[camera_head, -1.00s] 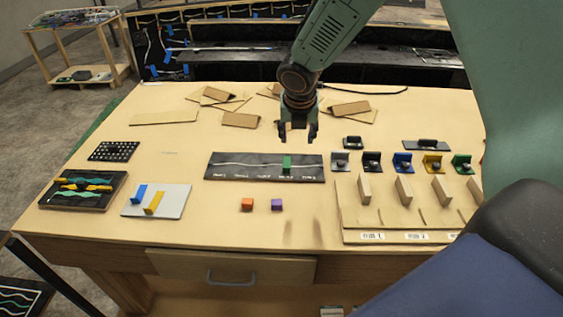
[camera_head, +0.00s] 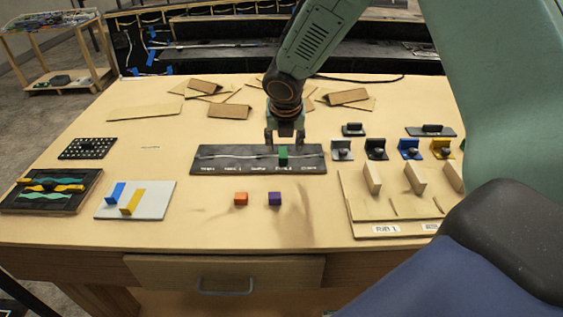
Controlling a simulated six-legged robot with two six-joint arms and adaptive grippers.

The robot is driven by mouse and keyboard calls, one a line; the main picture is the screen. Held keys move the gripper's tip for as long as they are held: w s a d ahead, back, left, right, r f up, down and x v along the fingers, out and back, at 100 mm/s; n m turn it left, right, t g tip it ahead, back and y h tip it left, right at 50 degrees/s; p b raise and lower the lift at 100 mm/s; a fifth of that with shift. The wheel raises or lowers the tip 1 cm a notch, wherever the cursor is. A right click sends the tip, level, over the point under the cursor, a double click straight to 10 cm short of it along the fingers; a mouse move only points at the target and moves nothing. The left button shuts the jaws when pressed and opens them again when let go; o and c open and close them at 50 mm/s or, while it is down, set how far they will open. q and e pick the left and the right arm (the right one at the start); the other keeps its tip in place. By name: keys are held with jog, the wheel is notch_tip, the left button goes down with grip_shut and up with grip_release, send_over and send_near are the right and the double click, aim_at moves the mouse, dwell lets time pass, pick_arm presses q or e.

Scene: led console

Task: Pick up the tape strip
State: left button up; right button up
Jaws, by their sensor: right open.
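My right gripper (camera_head: 285,138) points down with open, empty jaws, just above and behind the small green block (camera_head: 283,155). That block stands on a long black board (camera_head: 225,167) with a thin pale wavy line along it. I cannot tell for sure which piece is the tape strip. A blue strip (camera_head: 115,194) and a yellow strip (camera_head: 132,202) sit on a white plate (camera_head: 161,203) at the left, well away from the gripper. My left gripper is not in view.
An orange cube (camera_head: 241,199) and a purple cube (camera_head: 275,199) stand at the front. Coloured brackets (camera_head: 410,149) and a wooden rack with upright blocks (camera_head: 380,214) fill the right side. Cardboard pieces (camera_head: 230,111) lie at the back. A black wavy-patterned tray (camera_head: 78,200) is at left.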

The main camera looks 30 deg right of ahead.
aim_at(283, 158)
jog(key=x, duration=0.7)
jog(key=shift+w+f, duration=0.1)
jog(key=shift+f, duration=0.05)
jog(key=c, duration=0.8)
